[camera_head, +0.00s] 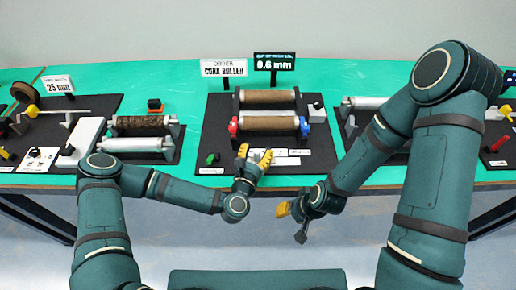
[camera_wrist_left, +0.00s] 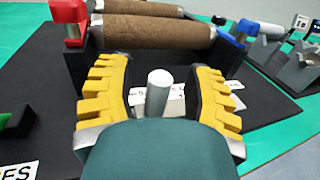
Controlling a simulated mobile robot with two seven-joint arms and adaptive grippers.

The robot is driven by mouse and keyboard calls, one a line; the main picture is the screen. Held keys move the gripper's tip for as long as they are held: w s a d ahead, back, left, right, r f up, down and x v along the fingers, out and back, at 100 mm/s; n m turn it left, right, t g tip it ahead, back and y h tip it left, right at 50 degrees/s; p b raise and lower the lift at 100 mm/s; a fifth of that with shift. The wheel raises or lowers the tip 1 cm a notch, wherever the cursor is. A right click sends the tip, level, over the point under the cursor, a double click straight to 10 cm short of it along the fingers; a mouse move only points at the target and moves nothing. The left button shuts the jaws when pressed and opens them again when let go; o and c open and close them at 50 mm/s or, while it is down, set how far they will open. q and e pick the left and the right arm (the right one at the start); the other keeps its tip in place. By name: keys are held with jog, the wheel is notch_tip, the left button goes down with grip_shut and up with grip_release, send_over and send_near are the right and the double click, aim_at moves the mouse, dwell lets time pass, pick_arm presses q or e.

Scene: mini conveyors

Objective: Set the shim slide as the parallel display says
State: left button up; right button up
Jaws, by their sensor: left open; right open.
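The dark display (camera_head: 274,62) at the back of the middle station reads 0.6 mm; its small upper line is hard to read. A pale upright post (camera_wrist_left: 158,95), seemingly the shim slide's knob, stands by a white marked scale strip (camera_wrist_left: 177,100). My left gripper (camera_head: 254,154) is open at the station's front, below the cork rollers. In the left wrist view its yellow fingers are on either side of the post, with gaps showing. The slide's setting cannot be read. My right gripper (camera_head: 292,212) is open and empty in front of the table edge.
Two cork rollers (camera_head: 268,122) lie between supports, with a red block (camera_head: 233,127) and a blue block (camera_head: 304,129) at the ends. A green part (camera_head: 212,159) sits left of my left gripper. A CORK ROLLER sign (camera_head: 223,68) stands behind. Other stations flank this one.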

pick_arm(q)
grip_shut()
jog(key=b, duration=0.2)
send_over(281, 162)
jog(key=shift+c, duration=1.5)
grip_release()
jog(key=o, duration=0.3)
jog(key=shift+d, duration=0.15)
